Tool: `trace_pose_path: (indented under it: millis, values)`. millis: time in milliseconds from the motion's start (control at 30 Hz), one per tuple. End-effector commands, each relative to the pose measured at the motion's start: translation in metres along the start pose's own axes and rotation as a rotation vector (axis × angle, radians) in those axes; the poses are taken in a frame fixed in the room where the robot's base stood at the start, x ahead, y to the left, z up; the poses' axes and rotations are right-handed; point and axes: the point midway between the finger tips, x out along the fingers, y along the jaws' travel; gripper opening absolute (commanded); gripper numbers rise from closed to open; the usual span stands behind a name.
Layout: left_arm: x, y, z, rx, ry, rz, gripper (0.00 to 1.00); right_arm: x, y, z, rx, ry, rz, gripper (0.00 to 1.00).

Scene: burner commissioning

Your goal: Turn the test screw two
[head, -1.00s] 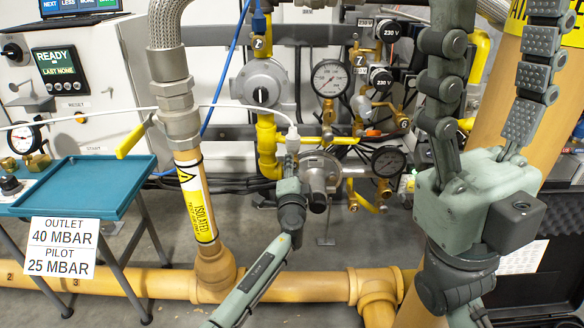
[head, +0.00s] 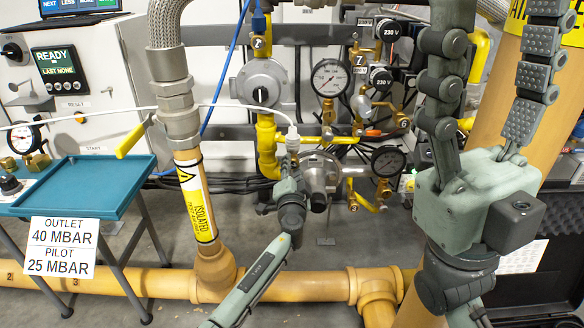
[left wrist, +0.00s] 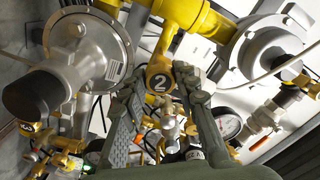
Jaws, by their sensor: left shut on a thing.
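Test screw two is a small brass fitting marked "2" (left wrist: 160,82). In the left wrist view it sits between my left fingertips, under the yellow pipe. My left gripper (left wrist: 160,88) is shut on it, one finger on each side. In the head view my left gripper (head: 290,166) reaches up from below, just under the white hose's end fitting (head: 292,134). There the screw is hidden by the gripper. My right gripper (head: 499,20) stands upright in the right foreground, fingers wide apart and empty.
The silver regulator (head: 318,174) is close to the right of my left gripper. Pressure gauges (head: 329,78), brass valves and yellow pipes (head: 266,145) crowd around it. A teal tray table (head: 90,185) stands left. A vertical pipe marked "isolated" (head: 197,200) is left of my left arm.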

Motion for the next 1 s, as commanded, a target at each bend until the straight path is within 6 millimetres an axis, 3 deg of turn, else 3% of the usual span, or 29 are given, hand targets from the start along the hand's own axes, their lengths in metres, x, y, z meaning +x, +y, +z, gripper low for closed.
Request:
trace_pose_path:
  millis: [100,133,300,667,1000]
  values:
    - [0.002,-0.003,0.000,0.001,0.000,-0.004,0.01,0.000,0.000,0.000,0.000,0.000,0.000,0.56]
    - [0.002,-0.003,0.000,0.001,0.000,-0.004,0.32,0.000,0.000,0.000,0.000,0.000,0.000,0.56]
    - [0.001,-0.002,0.000,0.001,0.000,-0.003,0.51,0.000,0.000,0.000,0.000,0.000,0.000,0.56]
    - [0.001,-0.006,-0.005,-0.001,0.001,-0.003,0.51,0.000,0.000,-0.001,0.000,0.001,0.002,0.56]
    - [0.002,-0.060,-0.044,-0.003,0.004,-0.012,0.51,0.000,0.000,0.000,0.000,0.000,0.001,0.56]
